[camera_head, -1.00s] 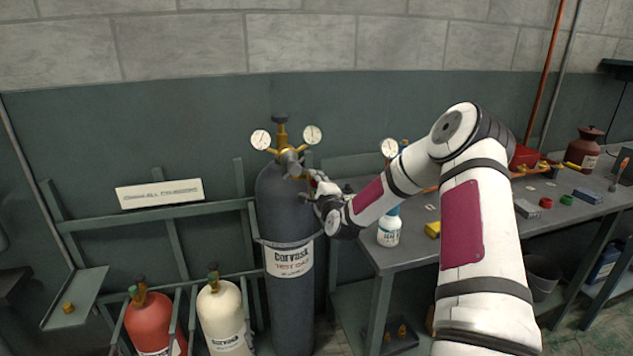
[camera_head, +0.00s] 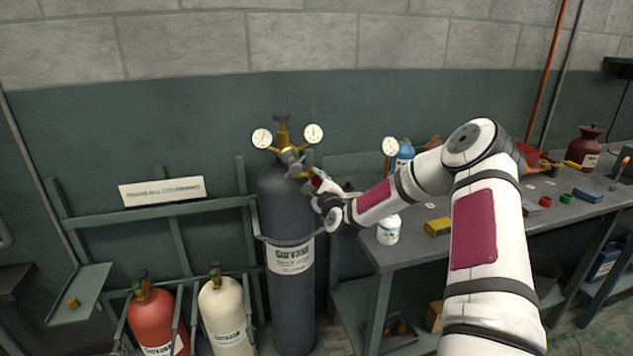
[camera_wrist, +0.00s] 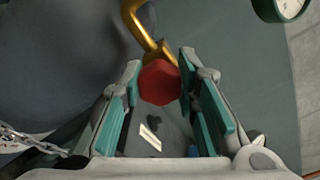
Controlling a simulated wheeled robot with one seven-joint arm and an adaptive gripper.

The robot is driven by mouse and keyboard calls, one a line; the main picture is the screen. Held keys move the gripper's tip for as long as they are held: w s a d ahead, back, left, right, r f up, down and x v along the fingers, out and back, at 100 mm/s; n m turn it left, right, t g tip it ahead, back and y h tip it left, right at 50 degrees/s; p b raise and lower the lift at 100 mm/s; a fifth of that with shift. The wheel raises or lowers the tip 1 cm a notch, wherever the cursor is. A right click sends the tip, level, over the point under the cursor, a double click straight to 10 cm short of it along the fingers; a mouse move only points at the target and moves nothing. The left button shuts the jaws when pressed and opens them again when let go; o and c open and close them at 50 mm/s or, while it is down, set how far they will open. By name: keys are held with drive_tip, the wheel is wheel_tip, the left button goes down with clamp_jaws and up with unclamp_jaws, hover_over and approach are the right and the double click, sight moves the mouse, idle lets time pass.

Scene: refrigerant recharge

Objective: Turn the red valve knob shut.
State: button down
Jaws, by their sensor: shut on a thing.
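The red valve knob (camera_wrist: 159,82) is a faceted red piece at the end of a bent brass pipe (camera_wrist: 148,36) in the wrist view. My gripper (camera_wrist: 160,72) has its two teal-padded fingers on either side of the knob and is shut on it. In the head view my gripper (camera_head: 313,184) is at the right side of the brass valve and gauge assembly (camera_head: 287,155), on top of the tall dark grey cylinder (camera_head: 285,215). The knob is mostly hidden behind my gripper there.
Two round gauges (camera_head: 313,134) stick out above the cylinder. A green rack (camera_head: 130,212) and red (camera_head: 152,318) and cream (camera_head: 222,312) cylinders are at left. The workbench (camera_head: 410,245) at right holds a white bottle (camera_head: 388,230) and a yellow block (camera_head: 437,227).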

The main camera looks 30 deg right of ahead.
drive_tip(key=shift+d, duration=0.1)
drive_tip(key=c, duration=1.2)
unclamp_jaws()
drive_tip(key=shift+s, duration=0.1)
drive_tip(key=v, duration=1.2)
